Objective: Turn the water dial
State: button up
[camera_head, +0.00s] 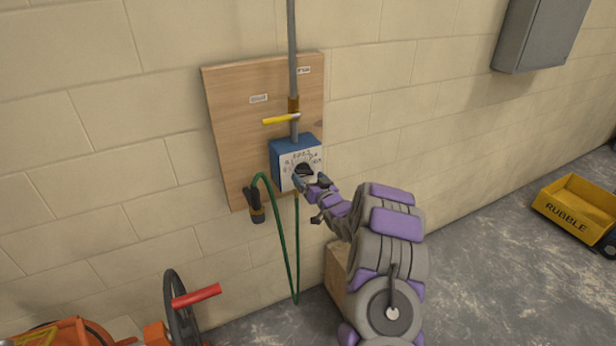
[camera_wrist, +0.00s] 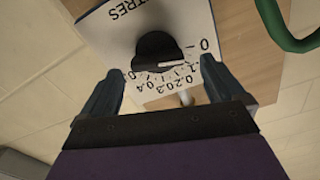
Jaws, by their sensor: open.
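The water dial (camera_wrist: 160,54) is a black knob on a white face (camera_wrist: 194,16) marked with numbers and "LITRES", in the wrist view. A pale pointer line on the knob points right, a little below the printed 0. In the head view the dial face (camera_head: 308,160) sits on the front of a blue box (camera_head: 287,144) on a wooden board. My gripper (camera_wrist: 158,80) is open. Its two dark fingers stand to the left and right of the knob, apart from it. In the head view my gripper (camera_head: 308,183) partly covers the dial.
The wooden board (camera_head: 228,110) is on a block wall. A pipe (camera_head: 292,45) with a yellow lever (camera_head: 280,120) runs above the box. A green hose (camera_head: 278,225) with a dark nozzle (camera_head: 254,205) hangs below. A yellow rubble tub (camera_head: 580,205) stands right on the floor.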

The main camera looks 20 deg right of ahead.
aim_at(309, 174)
jog(key=shift+w+a, duration=0.35)
jog(key=shift+w, duration=0.25)
jog(key=shift+w+r, duration=0.1)
jog(key=shift+w, duration=0.5)
jog(key=shift+w+d+f, duration=0.1)
jog(key=shift+w+d, duration=0.05)
jog(key=shift+d, duration=0.35)
jog(key=shift+w+d+f, duration=0.1)
jog(key=shift+d, duration=0.4)
jog(key=shift+a+r, duration=0.1)
jog(key=shift+a, duration=0.75)
jog(key=c, duration=0.5)
jog(key=shift+d, duration=0.35)
jog(key=c, duration=0.4)
jog(key=shift+r, duration=0.1)
jog(key=shift+c, duration=0.7)
